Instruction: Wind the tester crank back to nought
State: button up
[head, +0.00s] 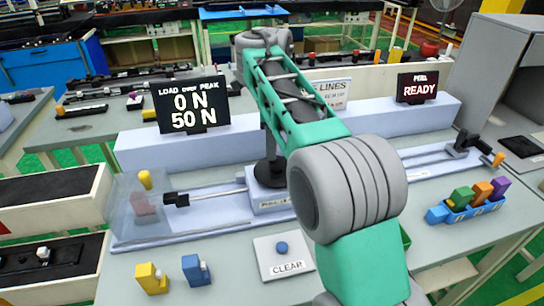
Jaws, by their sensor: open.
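The tester is a long light-blue rail (222,218) across the bench. At its right end stands a black crank mount (466,143) with an orange crank handle (498,160). At its left end a black grip on a rod (178,199) points towards a clear guard (125,215), with a yellow-topped piece (145,180) behind it. The load display (193,104) reads 0 N over a peak of 50 N. My teal and grey arm crosses the middle and hides part of the rail. My gripper cannot be made out; it is hidden by the arm or out of frame.
A CLEAR plate with a blue button (281,248) lies in front. A yellow clip (151,278) and a blue clip (196,270) stand left of it. A blue tray (437,215) of coloured clips sits at right. A second display (417,87) reads READY.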

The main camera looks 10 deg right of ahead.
jog(key=shift+f, duration=0.2)
jog(key=shift+c, duration=0.3)
grip_shut()
